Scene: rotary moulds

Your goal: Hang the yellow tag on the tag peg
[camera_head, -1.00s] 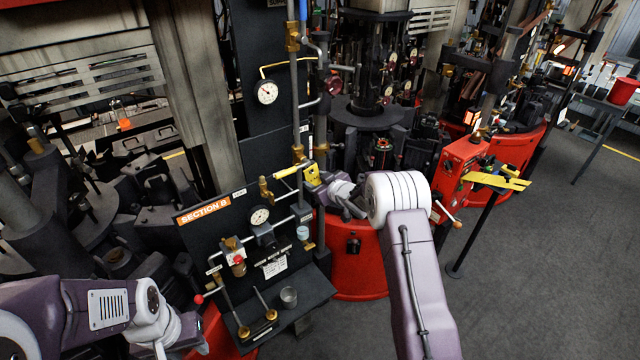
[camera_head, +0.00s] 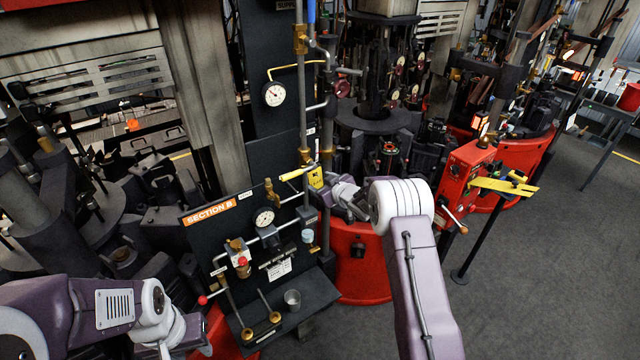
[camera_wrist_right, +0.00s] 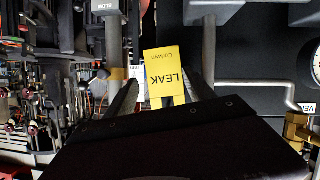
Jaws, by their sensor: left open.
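The yellow tag (camera_head: 316,179) is upright in front of the pipes at the right edge of the Section B panel. In the right wrist view the tag (camera_wrist_right: 164,72) shows its LEAK lettering upside down, between the two fingertips. My right gripper (camera_head: 332,186) reaches in from the right and is shut on the tag; its fingers (camera_wrist_right: 163,80) flank the tag's edges. I cannot make out the tag peg with certainty. My left gripper (camera_head: 182,346) is open at the bottom left, partly cut off by the frame, away from the tag.
The dark Section B panel (camera_head: 232,238) carries a gauge (camera_head: 264,217), valves and a lower shelf with a metal cup (camera_head: 292,298). A vertical pipe (camera_head: 301,100) and a brass valve (camera_head: 272,192) stand close to the tag. A red machine base (camera_head: 362,262) lies below my right gripper.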

